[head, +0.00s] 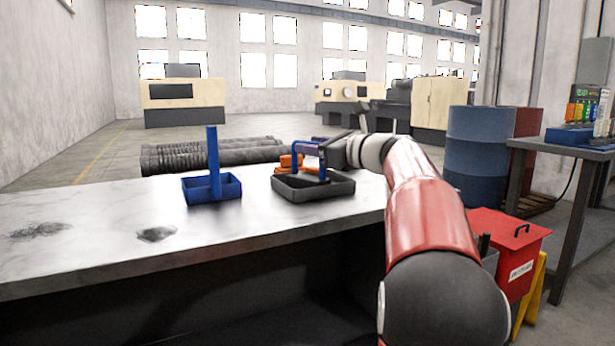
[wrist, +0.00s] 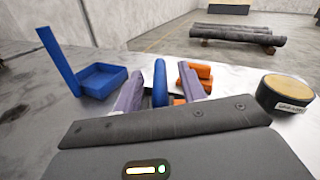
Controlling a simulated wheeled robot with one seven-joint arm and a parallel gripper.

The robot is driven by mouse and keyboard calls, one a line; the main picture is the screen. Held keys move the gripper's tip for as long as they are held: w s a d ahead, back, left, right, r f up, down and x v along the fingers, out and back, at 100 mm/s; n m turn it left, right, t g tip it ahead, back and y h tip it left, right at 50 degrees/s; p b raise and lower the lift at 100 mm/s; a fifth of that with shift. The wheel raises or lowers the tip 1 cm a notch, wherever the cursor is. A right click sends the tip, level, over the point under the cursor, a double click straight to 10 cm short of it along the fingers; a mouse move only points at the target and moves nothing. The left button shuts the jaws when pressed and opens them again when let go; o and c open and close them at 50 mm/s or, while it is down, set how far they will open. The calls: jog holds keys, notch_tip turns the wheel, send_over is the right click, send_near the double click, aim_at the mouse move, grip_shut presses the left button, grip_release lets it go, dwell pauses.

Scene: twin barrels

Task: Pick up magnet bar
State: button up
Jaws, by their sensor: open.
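A blue bar, which I take to be the magnet bar (wrist: 160,84), stands between the fingers of my gripper (wrist: 161,76) in the wrist view. The purple fingers are apart, one on each side of it. I cannot tell whether either touches it. In the head view my gripper (head: 308,148) reaches in from the right over a dark tray (head: 313,191) on the bench. A blue upright part shows there above the tray. The lower end of the bar is hidden by my gripper in the wrist view.
A blue tray (head: 212,192) with a tall blue post stands left of the dark tray. Orange objects (wrist: 196,76) lie just beyond my right finger. A round, labelled, yellow-topped container (wrist: 286,92) stands farther right. The bench's left part (head: 100,215) is mostly clear, with dark patches.

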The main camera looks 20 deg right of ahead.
jog(key=shift+w+a, duration=0.2)
jog(key=shift+w, duration=0.15)
jog(key=shift+c, duration=0.2)
grip_shut()
dwell(1.0)
